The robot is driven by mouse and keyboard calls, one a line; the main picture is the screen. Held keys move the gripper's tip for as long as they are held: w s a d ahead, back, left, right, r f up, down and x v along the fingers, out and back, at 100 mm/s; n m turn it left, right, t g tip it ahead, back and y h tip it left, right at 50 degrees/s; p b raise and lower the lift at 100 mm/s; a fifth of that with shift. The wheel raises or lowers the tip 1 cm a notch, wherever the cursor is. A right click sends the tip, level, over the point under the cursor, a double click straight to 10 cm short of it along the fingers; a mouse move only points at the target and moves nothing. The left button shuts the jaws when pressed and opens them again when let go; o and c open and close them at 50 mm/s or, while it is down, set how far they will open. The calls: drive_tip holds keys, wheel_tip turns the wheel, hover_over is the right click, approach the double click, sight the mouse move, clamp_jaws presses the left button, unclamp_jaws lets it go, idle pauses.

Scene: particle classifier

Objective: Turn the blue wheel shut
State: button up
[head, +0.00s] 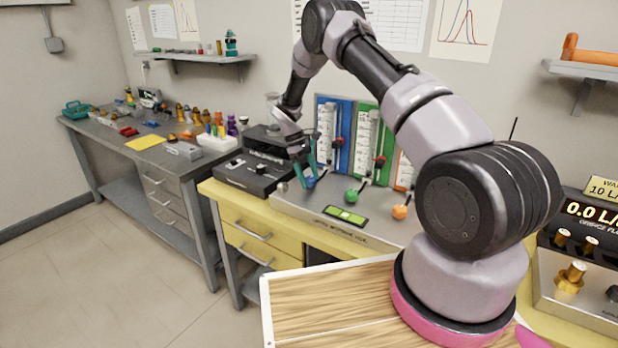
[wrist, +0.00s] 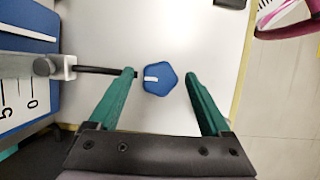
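The blue wheel (wrist: 159,80) is a rounded five-sided knob with a white mark, in the wrist view. It also shows in the head view (head: 311,182), partly covered by my gripper. My gripper (wrist: 160,73) is open, with one green finger on each side of the wheel. There are gaps between the wheel and both fingers, with the wider gap on the right. In the head view my gripper (head: 304,178) reaches down at the wheel in front of the blue panel (head: 327,122). A dark rod (wrist: 105,71) runs from a grey fitting to near the left fingertip.
A green wheel (head: 352,196) and an orange wheel (head: 400,212) stand to the right on the same grey unit. A small green display (head: 345,215) lies in front. A black box (head: 255,172) stands close on the left.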

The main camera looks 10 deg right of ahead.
drive_tip(key=v, duration=1)
drive_tip(key=shift+r, duration=0.35)
drive_tip(key=shift+w, duration=0.1)
drive_tip(key=s+d+r+m+t+y, duration=0.1)
drive_tip(key=s+d+r+m, duration=0.1)
drive_tip(key=s+r, duration=0.5)
drive_tip(key=s+d+r+m+t+y, duration=0.1)
drive_tip(key=s+d+r+m+t, duration=0.1)
drive_tip(key=r, duration=1)
drive_tip(key=s+d+r+m+t+y, duration=0.1)
drive_tip(key=s+d+r+m+y, duration=0.1)
drive_tip(key=s+r, duration=0.5)
drive_tip(key=s+d+r+m+t, duration=0.1)
drive_tip(key=s+r+m+t, duration=0.2)
drive_tip(key=s, duration=0.8)
drive_tip(key=s+d+r+m+t+y, duration=0.1)
drive_tip(key=s+d+r+m+t, duration=0.1)
drive_tip(key=s, duration=0.9)
wheel_tip(320, 180, up, 2)
drive_tip(key=m+t, duration=0.1)
drive_tip(key=m, duration=0.1)
drive_tip(key=shift+s+r+m, duration=0.2)
drive_tip(key=shift+s+m, duration=0.1)
